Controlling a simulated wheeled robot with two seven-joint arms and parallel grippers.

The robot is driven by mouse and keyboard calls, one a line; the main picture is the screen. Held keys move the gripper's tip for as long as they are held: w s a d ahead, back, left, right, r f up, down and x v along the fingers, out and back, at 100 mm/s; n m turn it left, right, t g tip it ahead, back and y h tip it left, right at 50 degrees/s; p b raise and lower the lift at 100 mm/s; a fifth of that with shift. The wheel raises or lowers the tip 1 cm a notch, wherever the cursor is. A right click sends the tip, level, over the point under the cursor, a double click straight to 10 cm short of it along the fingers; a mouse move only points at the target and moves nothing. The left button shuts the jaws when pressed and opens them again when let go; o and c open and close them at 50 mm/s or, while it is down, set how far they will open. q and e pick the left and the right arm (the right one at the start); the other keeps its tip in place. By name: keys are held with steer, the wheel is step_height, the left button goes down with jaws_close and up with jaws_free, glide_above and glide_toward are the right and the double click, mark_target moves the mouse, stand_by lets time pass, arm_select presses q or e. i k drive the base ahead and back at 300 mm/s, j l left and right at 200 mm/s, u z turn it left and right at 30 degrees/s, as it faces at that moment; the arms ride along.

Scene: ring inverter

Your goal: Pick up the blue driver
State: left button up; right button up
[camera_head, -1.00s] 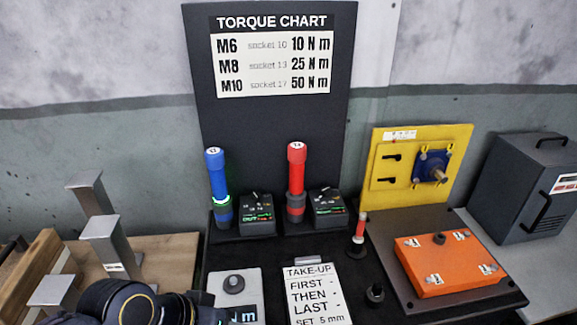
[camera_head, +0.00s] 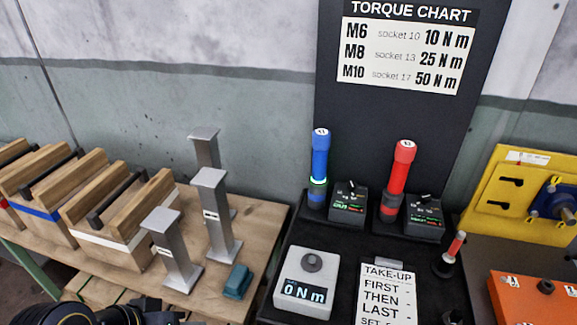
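The blue driver (camera_head: 320,156) stands upright in its holder on the black stand, just left of a small black dial box. A green ring glows near its lower end. Part of my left arm shows as a dark rounded shape at the bottom left edge of the head view. Neither gripper's fingers show, and nothing touches the blue driver.
The red driver (camera_head: 397,170) stands to the right of the blue one, between two black dial boxes (camera_head: 348,206). A grey meter box (camera_head: 304,284) reading 0 Nm sits in front. Grey metal posts (camera_head: 215,215) stand to the left on the wooden bench (camera_head: 262,222).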

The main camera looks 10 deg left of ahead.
mark_target(321, 137)
steer(key=i+j, duration=0.1)
steer(key=j, duration=0.25)
steer(key=i+j+u, duration=0.1)
steer(key=j, duration=0.3)
steer(key=i+j, duration=0.1)
steer(key=j, duration=0.25)
steer(key=i+j+u, duration=0.15)
steer(key=j, duration=0.55)
steer(key=i+u, duration=0.05)
